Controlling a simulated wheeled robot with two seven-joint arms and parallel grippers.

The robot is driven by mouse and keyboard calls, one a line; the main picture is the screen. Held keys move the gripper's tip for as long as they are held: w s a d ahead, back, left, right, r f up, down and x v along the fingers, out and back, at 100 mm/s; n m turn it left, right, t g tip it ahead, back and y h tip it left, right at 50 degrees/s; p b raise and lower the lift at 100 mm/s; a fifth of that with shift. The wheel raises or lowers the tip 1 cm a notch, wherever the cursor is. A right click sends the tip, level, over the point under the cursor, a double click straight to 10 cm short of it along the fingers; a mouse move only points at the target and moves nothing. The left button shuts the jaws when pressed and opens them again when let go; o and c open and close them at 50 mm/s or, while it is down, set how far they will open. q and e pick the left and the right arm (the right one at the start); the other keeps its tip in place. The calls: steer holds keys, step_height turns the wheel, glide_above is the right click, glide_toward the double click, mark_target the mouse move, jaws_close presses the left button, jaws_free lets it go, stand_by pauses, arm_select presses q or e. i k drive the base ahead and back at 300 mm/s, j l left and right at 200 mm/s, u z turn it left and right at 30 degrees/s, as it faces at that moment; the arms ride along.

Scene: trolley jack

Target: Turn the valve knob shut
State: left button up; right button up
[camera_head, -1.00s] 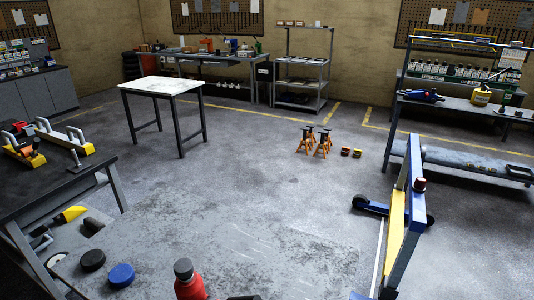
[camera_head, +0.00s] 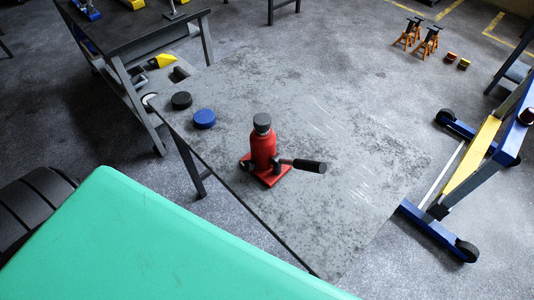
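A red bottle jack (camera_head: 263,150) stands upright on a grey, scuffed table (camera_head: 330,150) in the middle of the head view. It has a dark round top and a square red base. A dark handle (camera_head: 308,165) sticks out to the right from its lower part. A small dark piece shows at the left of its base; I cannot tell whether it is the valve knob. Neither of my grippers is in view.
A black disc (camera_head: 181,100) and a blue disc (camera_head: 204,118) lie on the table left of the jack. A large green surface (camera_head: 140,250) fills the lower left. A blue and yellow wheeled frame (camera_head: 470,165) stands right of the table. The tabletop around the jack is clear.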

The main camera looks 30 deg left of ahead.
mark_target(246, 166)
steer(key=u, duration=1.05)
